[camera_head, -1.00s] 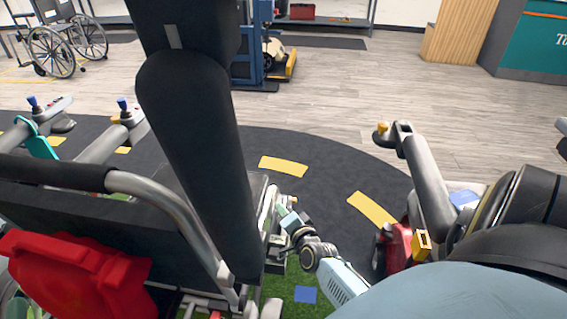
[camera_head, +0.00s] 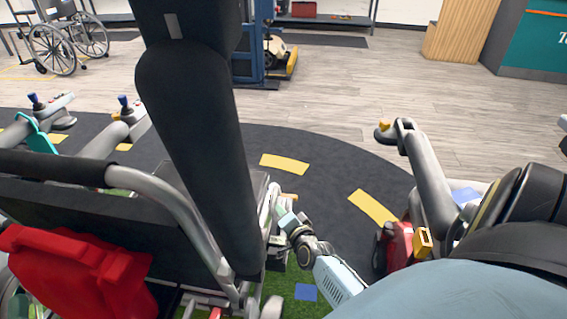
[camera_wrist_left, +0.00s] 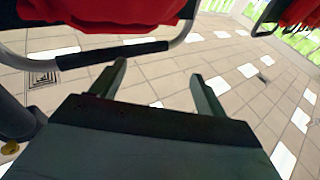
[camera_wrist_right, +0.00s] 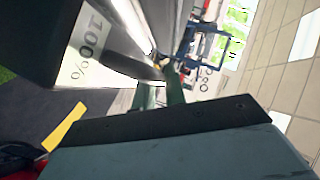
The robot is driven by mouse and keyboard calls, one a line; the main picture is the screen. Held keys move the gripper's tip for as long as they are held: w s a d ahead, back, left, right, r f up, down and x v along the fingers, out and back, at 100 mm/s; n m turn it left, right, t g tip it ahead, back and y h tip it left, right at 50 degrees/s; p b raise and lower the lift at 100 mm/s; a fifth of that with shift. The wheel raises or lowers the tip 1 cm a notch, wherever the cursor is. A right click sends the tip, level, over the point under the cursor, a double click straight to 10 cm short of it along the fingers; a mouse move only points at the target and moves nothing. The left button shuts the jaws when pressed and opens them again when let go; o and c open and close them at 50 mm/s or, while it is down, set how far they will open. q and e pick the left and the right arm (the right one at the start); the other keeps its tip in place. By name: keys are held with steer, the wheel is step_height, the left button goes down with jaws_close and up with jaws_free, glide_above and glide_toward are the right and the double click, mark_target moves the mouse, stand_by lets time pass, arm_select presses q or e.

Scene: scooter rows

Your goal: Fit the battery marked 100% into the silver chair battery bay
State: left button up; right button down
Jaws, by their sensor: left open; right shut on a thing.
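The battery (camera_wrist_right: 38,38) is a dark block with a white label reading 100%, at the upper left of the right wrist view. My right gripper (camera_wrist_right: 162,84) is shut beside it, seemingly on its handle; the grip itself is partly hidden. In the head view my right gripper (camera_head: 281,212) is low beside the chair at left, and the battery cannot be made out there. That chair has silver tubing (camera_head: 182,207) and a red bag on its back; I see no bay opening. My left gripper (camera_wrist_left: 157,88) is open and empty below a chair's tube in the left wrist view.
A thick dark upright shape (camera_head: 195,150) blocks part of the head view. Another chair with a red base (camera_head: 396,246) stands close at right. The red bag (camera_head: 75,268) hangs at front left. Dark floor with yellow marks (camera_head: 284,165) is clear beyond my right gripper.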

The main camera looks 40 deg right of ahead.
steer(key=shift+w+f+g+b, duration=0.2)
steer(key=shift+w+f, duration=0.15)
steer(key=shift+f, duration=0.4)
steer(key=shift+w+f+g+b, duration=0.1)
steer(key=shift+w+f+b, duration=0.2)
steer(key=shift+f, duration=0.45)
steer(key=shift+w+f, duration=0.1)
steer(key=shift+f, duration=0.25)
stand_by(0.3)
stand_by(0.5)
